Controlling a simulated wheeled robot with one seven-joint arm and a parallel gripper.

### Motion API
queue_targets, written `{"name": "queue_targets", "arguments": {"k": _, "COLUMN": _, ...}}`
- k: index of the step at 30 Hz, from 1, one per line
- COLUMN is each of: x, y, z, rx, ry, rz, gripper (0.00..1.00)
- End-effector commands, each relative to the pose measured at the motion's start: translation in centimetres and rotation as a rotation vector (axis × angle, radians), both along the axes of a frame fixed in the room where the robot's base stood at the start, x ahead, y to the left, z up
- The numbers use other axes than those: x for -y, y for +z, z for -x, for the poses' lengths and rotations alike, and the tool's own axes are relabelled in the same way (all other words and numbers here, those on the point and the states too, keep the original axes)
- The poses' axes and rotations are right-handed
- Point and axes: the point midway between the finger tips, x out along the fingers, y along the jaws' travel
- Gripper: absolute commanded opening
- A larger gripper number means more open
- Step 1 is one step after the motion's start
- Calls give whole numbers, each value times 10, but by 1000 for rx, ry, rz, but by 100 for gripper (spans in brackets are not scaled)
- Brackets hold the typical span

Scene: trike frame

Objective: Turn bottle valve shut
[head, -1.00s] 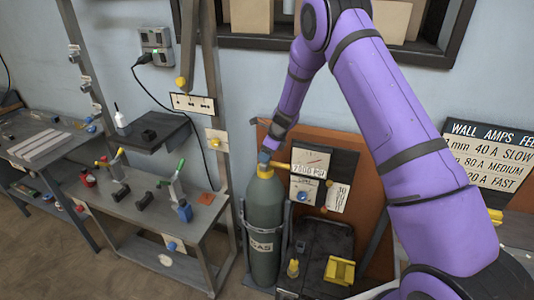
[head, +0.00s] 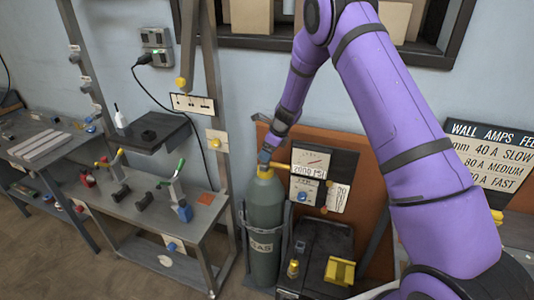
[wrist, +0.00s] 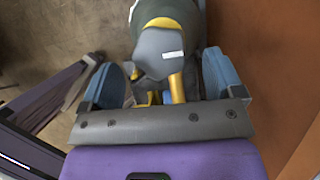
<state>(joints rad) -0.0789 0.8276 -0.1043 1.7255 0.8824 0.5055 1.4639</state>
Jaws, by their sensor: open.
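The dark green gas bottle (head: 264,222) stands upright in a grey holder, with a yellow collar (head: 265,173) at its neck. In the wrist view I look at its top, where a grey valve knob (wrist: 166,52) with a white mark sits in front of a yellow ring. A yellow pipe (wrist: 177,88) shows below the knob. My gripper (wrist: 163,82) is open, its two blue fingers on the left and right of the valve. I cannot tell whether either finger touches it. In the head view my gripper (head: 265,157) is at the bottle top and hides the valve.
A gauge board (head: 322,175) is right of the bottle on an orange panel (head: 375,215). A black case (head: 325,238) with yellow parts stands lower right. A workbench (head: 150,210) with clamps is on the left. A grey post (head: 213,100) stands close left of the bottle.

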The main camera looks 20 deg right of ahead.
Motion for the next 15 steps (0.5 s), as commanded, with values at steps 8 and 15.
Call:
{"name": "queue_targets", "arguments": {"k": 8, "x": 17, "y": 51, "z": 11, "rx": 4, "ry": -2, "rz": 1, "gripper": 87}}
{"name": "queue_targets", "arguments": {"k": 15, "x": 25, "y": 76, "z": 18, "rx": 1, "ry": -1, "rz": 0, "gripper": 87}}
